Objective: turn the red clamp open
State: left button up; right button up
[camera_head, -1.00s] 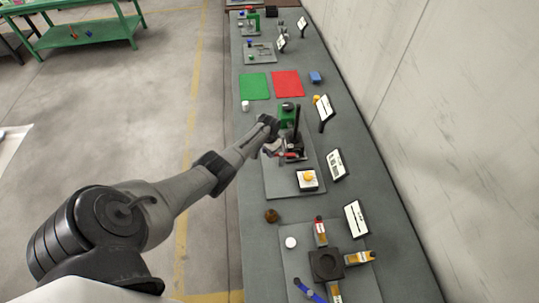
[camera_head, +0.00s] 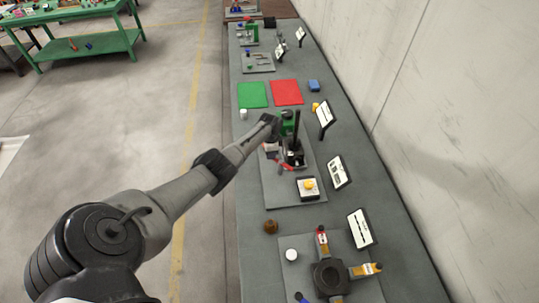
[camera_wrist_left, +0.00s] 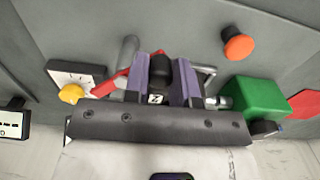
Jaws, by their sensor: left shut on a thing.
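The red clamp (camera_head: 286,165) stands on a grey plate (camera_head: 275,189) on the bench in the head view, partly hidden by my left gripper. In the left wrist view its red handle (camera_wrist_left: 113,82) slants up toward the left finger. My left gripper (camera_head: 275,144) is at the clamp, in front of the green block (camera_head: 288,122). Its two purple fingers (camera_wrist_left: 163,82) are closed about a dark part of the clamp (camera_wrist_left: 161,70). Exactly where they grip is hard to see. My right gripper is out of view.
A yellow button on a white box (camera_head: 308,188) stands close on the same plate. A dark upright post (camera_head: 297,125) rises beside the clamp. A sign (camera_head: 339,172) stands to the right, near the wall. Green (camera_head: 252,95) and red (camera_head: 286,92) mats lie beyond.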

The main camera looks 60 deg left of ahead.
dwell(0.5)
pick_arm(q)
jog(key=o, duration=0.9)
jog(key=shift+r, duration=0.3)
notch_tip(320, 180, up, 13)
jog(key=shift+r+p, duration=0.1)
jog(key=shift+p, duration=0.55)
